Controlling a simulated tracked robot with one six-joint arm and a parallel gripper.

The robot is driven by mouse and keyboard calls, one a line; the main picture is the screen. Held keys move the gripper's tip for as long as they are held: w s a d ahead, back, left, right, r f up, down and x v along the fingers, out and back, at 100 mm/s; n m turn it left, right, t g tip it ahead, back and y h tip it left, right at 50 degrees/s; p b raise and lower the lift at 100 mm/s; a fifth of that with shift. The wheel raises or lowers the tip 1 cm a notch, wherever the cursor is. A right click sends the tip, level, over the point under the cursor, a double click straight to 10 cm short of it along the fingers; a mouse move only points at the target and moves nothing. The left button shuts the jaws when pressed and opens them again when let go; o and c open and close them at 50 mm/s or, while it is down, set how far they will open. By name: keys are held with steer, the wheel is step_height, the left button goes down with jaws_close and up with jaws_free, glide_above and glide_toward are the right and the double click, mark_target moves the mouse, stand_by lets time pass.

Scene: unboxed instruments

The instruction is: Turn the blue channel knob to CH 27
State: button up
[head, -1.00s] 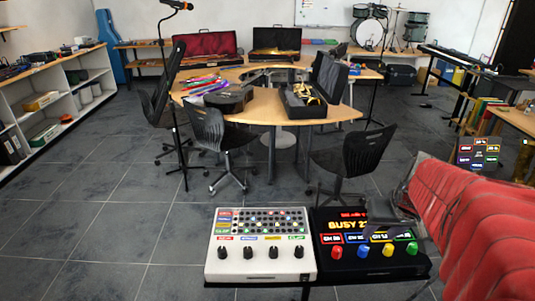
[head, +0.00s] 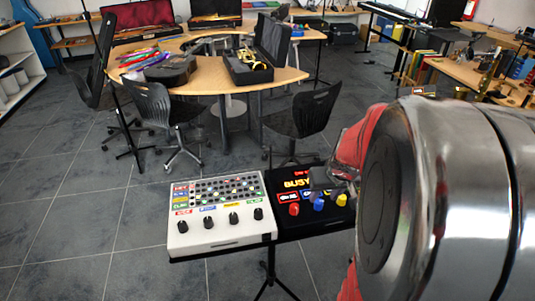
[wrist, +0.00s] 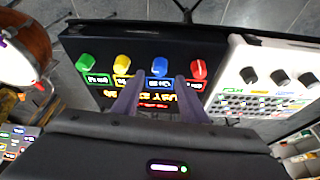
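The blue knob (head: 318,204) is on the black box (head: 285,223), between the red knob (head: 294,210) and the yellow knob (head: 341,200). In the wrist view, the picture is turned round and the blue knob (wrist: 160,66) shows just beyond my fingertips, roughly midway between them. My gripper (wrist: 158,80) is open and its fingers do not visibly touch the knob. In the head view, my gripper (head: 322,180) hangs over the back of the box. The lit display reads "BUSY", and the rest is hidden. The blue knob's channel label is too small to read.
A white mixer box (head: 222,232) with several black knobs stands directly left of the black box, on the same stand. The green knob (wrist: 86,62) shows in the wrist view but is hidden by my arm in the head view. Chairs and a curved table (head: 220,82) stand behind.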

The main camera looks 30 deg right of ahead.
mark_target(319, 202)
steer(key=shift+x, duration=2.8)
